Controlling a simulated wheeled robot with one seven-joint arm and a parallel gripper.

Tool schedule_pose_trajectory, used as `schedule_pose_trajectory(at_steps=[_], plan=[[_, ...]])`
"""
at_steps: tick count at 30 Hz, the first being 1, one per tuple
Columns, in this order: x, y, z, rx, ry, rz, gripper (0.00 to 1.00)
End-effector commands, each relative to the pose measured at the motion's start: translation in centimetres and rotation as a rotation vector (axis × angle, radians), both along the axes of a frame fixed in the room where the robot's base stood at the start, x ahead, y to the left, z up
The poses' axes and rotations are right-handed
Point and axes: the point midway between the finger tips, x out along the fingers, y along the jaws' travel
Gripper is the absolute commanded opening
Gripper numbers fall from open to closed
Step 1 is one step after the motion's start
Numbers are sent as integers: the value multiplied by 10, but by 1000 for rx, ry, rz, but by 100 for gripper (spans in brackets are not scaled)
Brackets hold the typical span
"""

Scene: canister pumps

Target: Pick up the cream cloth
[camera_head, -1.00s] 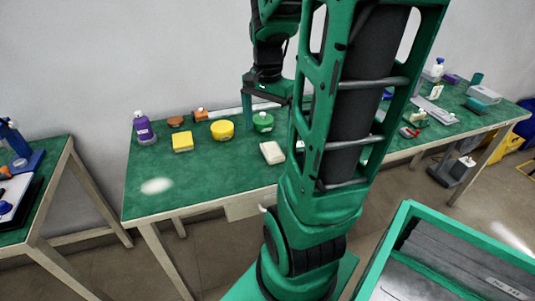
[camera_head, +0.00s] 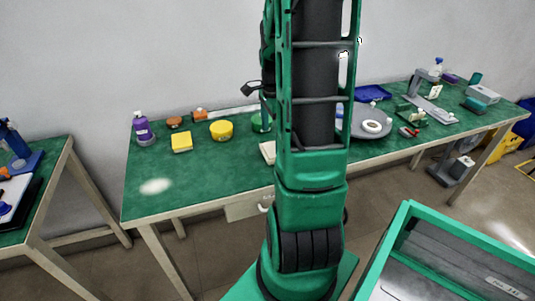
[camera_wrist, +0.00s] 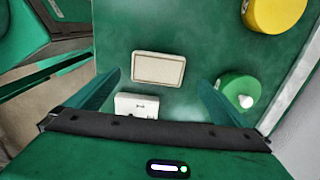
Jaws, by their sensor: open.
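The cream cloth (camera_wrist: 158,68) shows in the wrist view as a flat, pale rectangle with rounded corners, lying on the green table. In the head view only the left part of the cream cloth (camera_head: 267,152) shows; my arm hides the rest. My gripper (camera_wrist: 160,80) is open and empty above the table, its two green fingers spread on either side of the cloth's near side. I cannot tell the exact height. In the head view my gripper is hidden behind my arm.
A small white box (camera_wrist: 137,105) lies just nearer than the cloth, between the fingers. A green round container (camera_wrist: 238,90) stands close to the right finger. A yellow round container (camera_wrist: 272,12) and a yellow block (camera_head: 181,142) stand farther off. The table's front left is clear.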

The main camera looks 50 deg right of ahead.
Motion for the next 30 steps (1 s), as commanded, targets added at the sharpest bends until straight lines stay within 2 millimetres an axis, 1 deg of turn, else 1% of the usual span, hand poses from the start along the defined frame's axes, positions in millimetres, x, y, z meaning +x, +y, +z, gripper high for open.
schedule_pose_trajectory(at_steps=[6, 9, 13, 19, 20, 21, 23, 24, 25, 30], plan=[[-1, 5, -31, 4, 3, 0, 100], [0, 4, -42, 2, 2, 0, 100], [0, 4, -48, 2, 1, 1, 100], [0, 4, -48, 1, 1, 1, 100], [0, 4, -48, 1, 1, 1, 95], [0, 4, -48, 1, 1, 1, 86], [0, 4, -48, 1, 1, 1, 71], [0, 4, -48, 1, 1, 1, 62], [0, 4, -48, 1, 1, 1, 56], [0, 4, -48, 1, 1, 1, 56]])
